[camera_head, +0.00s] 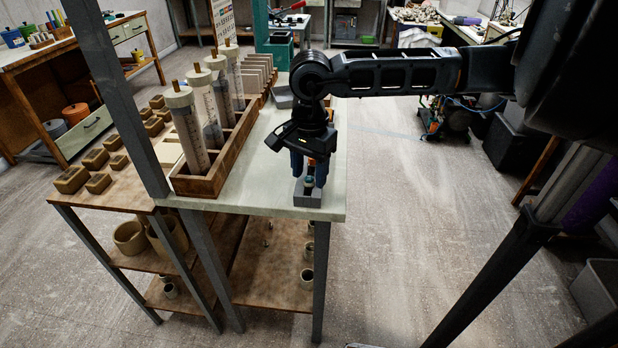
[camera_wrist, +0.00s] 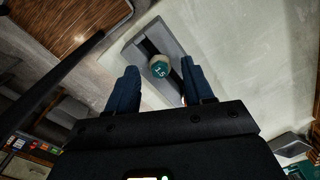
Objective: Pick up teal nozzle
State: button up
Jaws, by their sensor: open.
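The teal nozzle (camera_wrist: 160,69) shows in the wrist view as a small round piece with a teal top and white marking. It sits in a grey slotted holder (camera_wrist: 178,38) on the table. In the head view the holder (camera_head: 308,196) stands near the table's front right corner, and the nozzle (camera_head: 309,181) is mostly hidden between my fingers. My gripper (camera_wrist: 157,72) is open, with one blue finger on each side of the nozzle. In the head view my gripper (camera_head: 309,180) points down over the holder. I cannot tell whether the fingers touch the nozzle.
A wooden rack (camera_head: 218,165) with several upright clear tubes stands left on the table (camera_head: 262,195). Small wooden blocks (camera_head: 96,159) lie farther left. A grey metal post (camera_head: 125,100) rises at the table's left. The tabletop between rack and holder is clear.

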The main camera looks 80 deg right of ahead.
jog(key=shift+f, duration=0.3)
jog(key=shift+c, duration=0.2)
grip_shut()
